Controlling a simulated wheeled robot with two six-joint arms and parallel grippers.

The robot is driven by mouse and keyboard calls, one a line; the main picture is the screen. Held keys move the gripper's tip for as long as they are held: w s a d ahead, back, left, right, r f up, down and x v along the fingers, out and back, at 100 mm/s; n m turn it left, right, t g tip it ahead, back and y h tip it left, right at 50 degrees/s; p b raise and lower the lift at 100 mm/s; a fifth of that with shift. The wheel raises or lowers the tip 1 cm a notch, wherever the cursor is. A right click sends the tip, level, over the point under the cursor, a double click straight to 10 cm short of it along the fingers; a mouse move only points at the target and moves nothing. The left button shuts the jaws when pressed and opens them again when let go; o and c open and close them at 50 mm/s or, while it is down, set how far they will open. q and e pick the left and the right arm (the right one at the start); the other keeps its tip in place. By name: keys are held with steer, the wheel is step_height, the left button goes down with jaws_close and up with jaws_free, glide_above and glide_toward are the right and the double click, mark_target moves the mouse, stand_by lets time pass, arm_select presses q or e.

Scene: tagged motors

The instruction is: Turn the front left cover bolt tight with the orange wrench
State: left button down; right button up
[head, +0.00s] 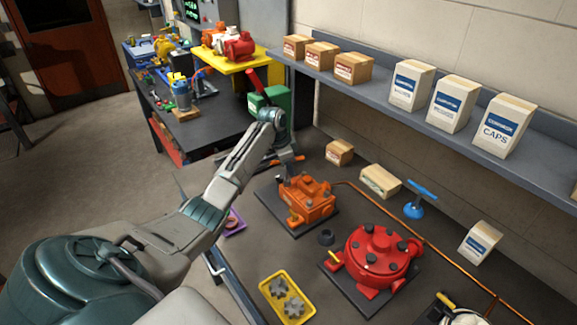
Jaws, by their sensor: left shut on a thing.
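My left arm reaches from the bottom left to the far end of the dark bench. My left gripper (270,161) is small and partly hidden at its end, shut on what looks like the orange wrench (293,159), a thin orange bar low over the bench. An orange housing (306,201) with dark bolts on its cover stands on a dark plate, nearer than the gripper and apart from it. A red round housing (377,254) with several dark cover bolts stands on another plate at right. Which cover bolt is the front left one I cannot tell. My right gripper is out of view.
A green block with a red lever (272,102) stands behind my wrist. A yellow tray (272,287) holds grey gears. A dark ring (326,237), a blue valve (415,207) and small boxes (380,181) stand around the housings. A shelf (440,130) with cartons overhangs the back.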

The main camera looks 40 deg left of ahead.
arm_select(q)
steer(key=m, duration=0.3)
steer(key=shift+s+m+g+h, duration=0.1)
steer(key=shift+m+g+h, duration=0.2)
steer(key=shift+g, duration=0.1)
steer(key=shift+r+n, duration=0.1)
steer(key=shift+n, duration=0.5)
steer(key=shift+r, duration=0.9)
steer(key=shift+r, duration=0.1)
steer(key=shift+r, duration=2.4)
